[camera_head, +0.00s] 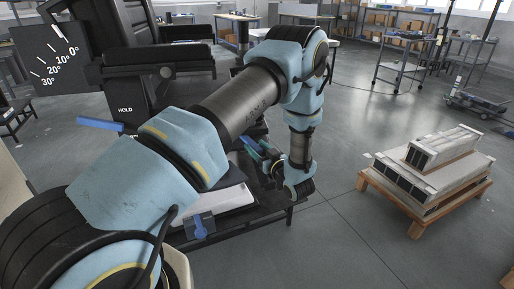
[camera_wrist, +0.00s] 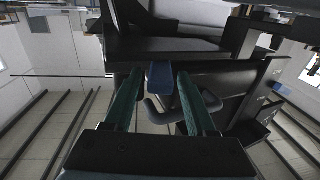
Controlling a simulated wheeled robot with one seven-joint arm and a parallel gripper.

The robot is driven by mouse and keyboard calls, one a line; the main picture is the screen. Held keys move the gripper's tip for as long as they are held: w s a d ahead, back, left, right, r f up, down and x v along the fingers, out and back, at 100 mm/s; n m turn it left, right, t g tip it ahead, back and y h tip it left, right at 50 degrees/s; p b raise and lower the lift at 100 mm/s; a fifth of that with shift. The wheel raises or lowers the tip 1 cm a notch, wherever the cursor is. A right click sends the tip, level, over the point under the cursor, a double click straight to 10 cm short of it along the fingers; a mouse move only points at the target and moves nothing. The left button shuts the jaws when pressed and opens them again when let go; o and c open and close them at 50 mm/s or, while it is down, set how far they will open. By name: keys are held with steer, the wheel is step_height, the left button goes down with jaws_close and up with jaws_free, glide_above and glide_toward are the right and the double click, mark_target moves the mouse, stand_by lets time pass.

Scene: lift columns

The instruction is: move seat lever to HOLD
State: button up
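In the head view a blue lever (camera_head: 100,125) sticks out leftward from a dark machine, just below the white label HOLD (camera_head: 125,110). A second blue lever or knob (camera_head: 198,228) sits on a dark block lower down. I cannot tell which is the seat lever. My gripper (camera_head: 250,146), with teal fingers, points at the machine, right of the HOLD label and apart from both these blue parts. In the wrist view my gripper (camera_wrist: 159,77) is open, and a blue bar (camera_wrist: 162,78) shows between the fingertips. Contact cannot be told.
A dial plate (camera_head: 55,58) with angle marks stands at left. A dark table with a white sheet (camera_head: 225,198) lies under my arm. A wooden pallet (camera_head: 418,222) with grey blocks stands on the floor at right. A dark bent handle (camera_wrist: 165,115) shows near the fingers.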

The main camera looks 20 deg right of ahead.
jaws_close()
steer(key=shift+d, duration=0.1)
stand_by(1.1)
